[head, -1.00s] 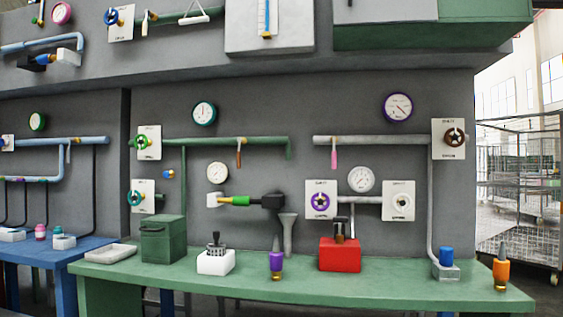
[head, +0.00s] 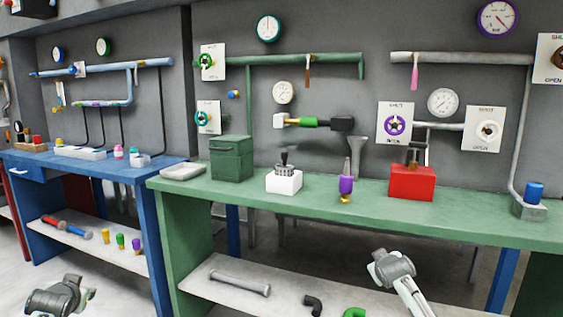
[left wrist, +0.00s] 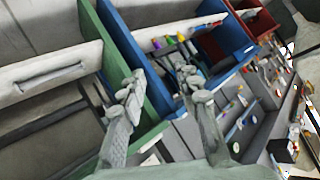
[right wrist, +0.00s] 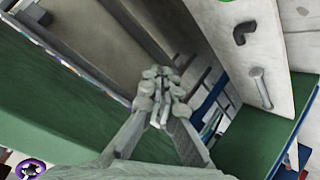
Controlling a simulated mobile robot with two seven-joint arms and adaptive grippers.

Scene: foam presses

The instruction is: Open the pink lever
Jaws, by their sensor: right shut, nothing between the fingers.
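The pink lever (head: 414,74) hangs straight down from the pale horizontal pipe (head: 450,58) on the grey wall, in the upper right of the head view. Neither gripper is near it. My right arm shows low in the head view, in front of the green bench and well below the lever. In the right wrist view my right gripper (right wrist: 160,88) has its fingers together, with nothing held. My left arm shows at the bottom left of the head view. In the left wrist view my left gripper (left wrist: 162,80) has its fingers apart and empty. The lever is not visible in either wrist view.
The green bench (head: 330,205) stands below the lever, bearing a red box (head: 411,184), a purple bottle (head: 346,186) and a blue-topped item (head: 534,193). A purple valve (head: 395,125) and a gauge (head: 442,102) sit under the pipe. A brown lever (head: 308,70) hangs left.

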